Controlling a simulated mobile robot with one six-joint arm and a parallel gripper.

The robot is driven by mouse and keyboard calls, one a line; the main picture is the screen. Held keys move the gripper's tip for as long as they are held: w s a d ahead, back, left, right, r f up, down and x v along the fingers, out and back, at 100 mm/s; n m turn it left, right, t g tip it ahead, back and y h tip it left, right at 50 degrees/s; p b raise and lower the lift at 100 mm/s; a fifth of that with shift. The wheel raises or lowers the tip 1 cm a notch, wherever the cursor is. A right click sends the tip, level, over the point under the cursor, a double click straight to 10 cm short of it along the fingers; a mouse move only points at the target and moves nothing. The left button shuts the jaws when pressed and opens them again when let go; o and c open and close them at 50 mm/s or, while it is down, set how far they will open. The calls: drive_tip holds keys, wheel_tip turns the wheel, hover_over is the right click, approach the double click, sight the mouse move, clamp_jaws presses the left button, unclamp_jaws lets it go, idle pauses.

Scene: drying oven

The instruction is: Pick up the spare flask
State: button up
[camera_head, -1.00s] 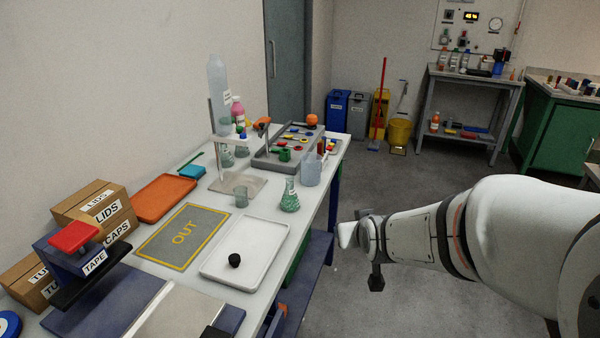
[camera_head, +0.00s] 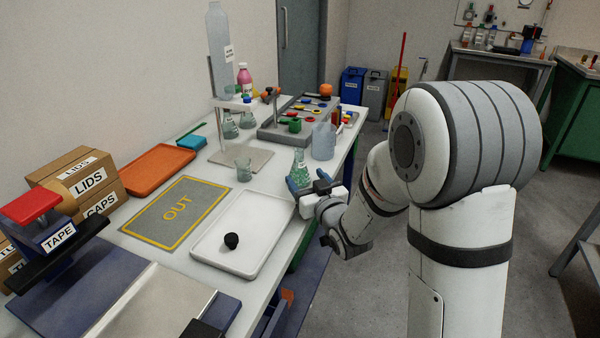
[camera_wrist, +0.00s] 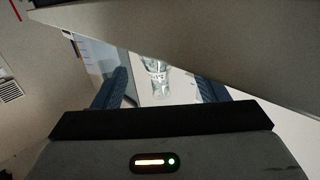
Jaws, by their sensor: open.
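A conical flask with green contents (camera_head: 300,162) stands upright near the right edge of the white workbench. My gripper (camera_head: 306,184) is open just in front of it, at bench height, and hides its lower part. In the wrist view the flask (camera_wrist: 155,72) shows between the two blue fingers of my gripper (camera_wrist: 160,90); I cannot tell whether they touch it. Two more flasks, one (camera_head: 230,127) and another (camera_head: 247,120), stand at the metal stand further back.
A white tray (camera_head: 270,215) holding a black stopper (camera_head: 231,241) lies in front. A grey tray (camera_head: 270,133) with coloured parts is behind.

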sight(302, 171)
drive_tip(key=x, duration=0.4)
drive_tip(key=shift+w, duration=0.25)
drive_tip(key=c, duration=1.1)
drive_tip(key=shift+r, duration=0.1)
drive_tip(key=b+v, duration=0.4)
drive_tip(key=v, duration=0.8)
drive_tip(key=shift+s+f, duration=0.1)
drive_tip(key=shift+f, duration=0.1)
